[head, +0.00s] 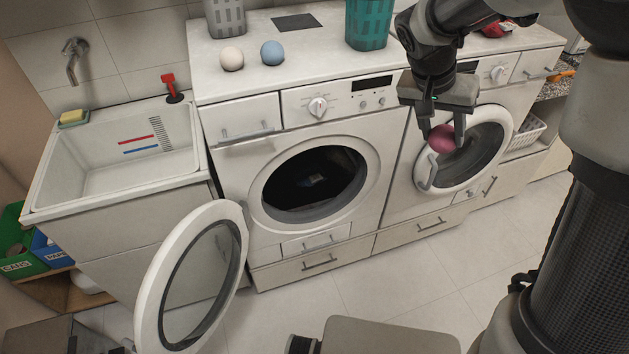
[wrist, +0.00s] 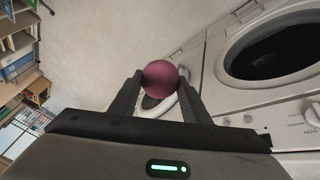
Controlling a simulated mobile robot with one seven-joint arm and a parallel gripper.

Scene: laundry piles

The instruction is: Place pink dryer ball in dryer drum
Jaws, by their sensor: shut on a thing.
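The pink dryer ball (head: 443,139) is between the fingers of my gripper (head: 441,135), in front of the right-hand machine in the head view. In the wrist view the ball (wrist: 160,77) sits between the two fingertips of my gripper (wrist: 160,85), which is shut on it. The open dryer drum (head: 312,183) is a dark round opening in the left machine, to the left of my gripper. Something small and pale shows inside it, too dark to make out. The dark opening (wrist: 275,50) also shows at the upper right of the wrist view.
The open round door (head: 190,280) hangs out to the left of the drum opening. The right machine's round door (head: 468,150) is behind my gripper. White (head: 232,58) and blue (head: 272,53) balls and a teal basket (head: 369,22) stand on the top.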

